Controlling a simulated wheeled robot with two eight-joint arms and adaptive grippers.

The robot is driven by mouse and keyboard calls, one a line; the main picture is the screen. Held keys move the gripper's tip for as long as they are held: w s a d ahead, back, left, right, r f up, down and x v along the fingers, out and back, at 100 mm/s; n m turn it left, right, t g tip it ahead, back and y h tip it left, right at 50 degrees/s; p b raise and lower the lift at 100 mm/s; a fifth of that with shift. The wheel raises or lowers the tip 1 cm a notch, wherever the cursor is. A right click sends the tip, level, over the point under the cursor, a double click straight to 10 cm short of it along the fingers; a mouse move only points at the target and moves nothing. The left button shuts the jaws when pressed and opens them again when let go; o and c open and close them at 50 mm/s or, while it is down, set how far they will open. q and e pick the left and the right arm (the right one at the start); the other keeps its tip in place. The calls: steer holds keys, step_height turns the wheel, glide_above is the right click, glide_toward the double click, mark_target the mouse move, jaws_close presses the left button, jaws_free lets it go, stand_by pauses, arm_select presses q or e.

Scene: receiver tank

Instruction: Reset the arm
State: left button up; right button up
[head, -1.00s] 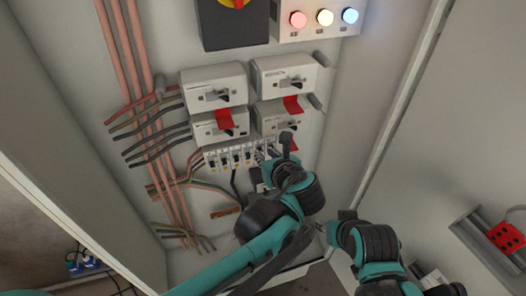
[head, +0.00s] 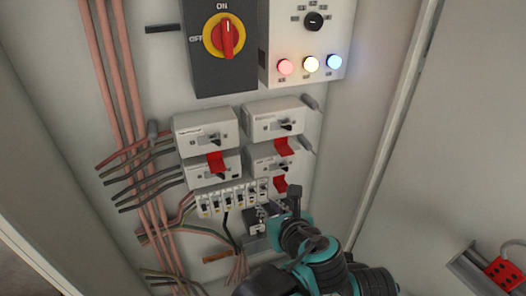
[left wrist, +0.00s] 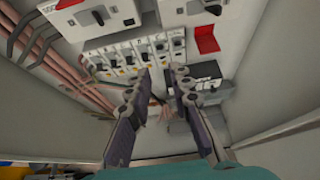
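My left gripper (left wrist: 160,75) is open in the left wrist view, its two dark fingers apart with nothing between them. Its fingertips are in front of the row of small breakers (left wrist: 130,56); I cannot tell whether they touch anything. In the head view the left gripper (head: 266,211) is small and partly hidden by my own wrist, close to the right end of the breaker row (head: 228,199). My right gripper does not show in either view now.
White switch boxes (head: 206,132) with red tabs sit above the breakers. Higher up are a red and yellow rotary switch (head: 226,36) and a panel with lit lamps (head: 310,64). Copper pipes (head: 125,110) run down the left.

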arm_select(q)
steer(key=s+a+f+n+g+h+b, duration=0.1)
steer(key=s+a+f+n+b, duration=0.2)
steer(key=a+f+n, duration=0.4)
steer(key=s+a+f+n+g+h+b, duration=0.1)
steer(key=a+f+n+b, duration=0.4)
steer(key=n, duration=0.9)
steer(key=s+a+f+n+g+h+b, duration=0.1)
steer(key=s+a+f+n+b, duration=0.3)
steer(key=a+f+n, duration=0.5)
steer(key=shift+s+f+n+g+h, duration=0.45)
steer(key=shift+f+n+g, duration=0.55)
steer(key=shift+f, duration=1)
